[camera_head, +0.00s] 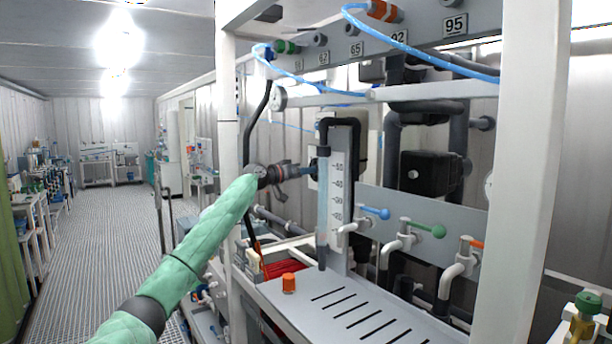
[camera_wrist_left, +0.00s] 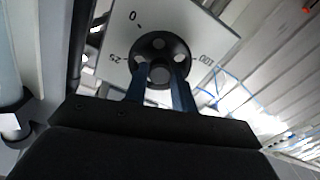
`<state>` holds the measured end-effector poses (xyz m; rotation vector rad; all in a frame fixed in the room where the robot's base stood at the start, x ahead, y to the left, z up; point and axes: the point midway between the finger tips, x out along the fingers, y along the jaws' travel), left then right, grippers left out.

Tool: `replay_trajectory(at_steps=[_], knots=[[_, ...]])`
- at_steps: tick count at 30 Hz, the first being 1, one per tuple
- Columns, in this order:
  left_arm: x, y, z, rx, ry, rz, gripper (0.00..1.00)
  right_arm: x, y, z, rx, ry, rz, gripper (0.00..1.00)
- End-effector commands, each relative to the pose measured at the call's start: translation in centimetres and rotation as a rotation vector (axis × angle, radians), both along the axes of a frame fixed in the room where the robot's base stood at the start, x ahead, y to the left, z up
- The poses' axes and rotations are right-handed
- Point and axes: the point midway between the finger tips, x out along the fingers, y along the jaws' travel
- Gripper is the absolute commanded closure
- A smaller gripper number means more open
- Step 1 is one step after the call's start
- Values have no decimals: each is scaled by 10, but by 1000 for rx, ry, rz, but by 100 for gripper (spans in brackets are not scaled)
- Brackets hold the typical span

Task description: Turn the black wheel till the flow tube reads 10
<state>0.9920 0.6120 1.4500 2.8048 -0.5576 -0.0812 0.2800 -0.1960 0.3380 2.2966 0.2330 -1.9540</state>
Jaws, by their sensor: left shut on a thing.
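The black wheel (camera_wrist_left: 161,46) shows in the left wrist view, a round wheel with pale holes and a centre hub. It sits on a pale plate (camera_wrist_left: 199,30) marked 0, 25 and 100. My left gripper (camera_wrist_left: 161,84) is shut on the wheel, its two blue fingers at either side of the hub. The flow tube (camera_head: 323,205) is upright and light blue, beside a white scale (camera_head: 338,190) with numbers from about 50 downward. I cannot make out its reading.
Valves with blue (camera_head: 376,212), green (camera_head: 427,230) and orange (camera_head: 472,242) handles stand right of the tube. White frame posts (camera_head: 530,150) flank the rig. The aisle (camera_head: 100,240) at left is clear.

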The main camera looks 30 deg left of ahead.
Motion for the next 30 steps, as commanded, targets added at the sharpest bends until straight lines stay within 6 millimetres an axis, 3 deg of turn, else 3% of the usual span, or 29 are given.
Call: replay_trajectory(at_steps=[22, 23, 25, 26, 30], knots=[[0, 1, 0, -98, 41, 2, 97, 3, 0, 6, 0, 2, -1, 100], [0, 1, 0, -98, 40, 2, 70, 3, 0, 6, 0, 2, -1, 100], [0, 1, 0, -98, 40, 2, 57, 3, 0, 6, 0, 3, -1, 100], [0, 1, 0, -97, 40, 1, 52, 3, 0, 6, 0, 3, -1, 100], [0, 1, 0, -97, 40, 1, 52, 2, 0, 6, 0, 3, -1, 100]])
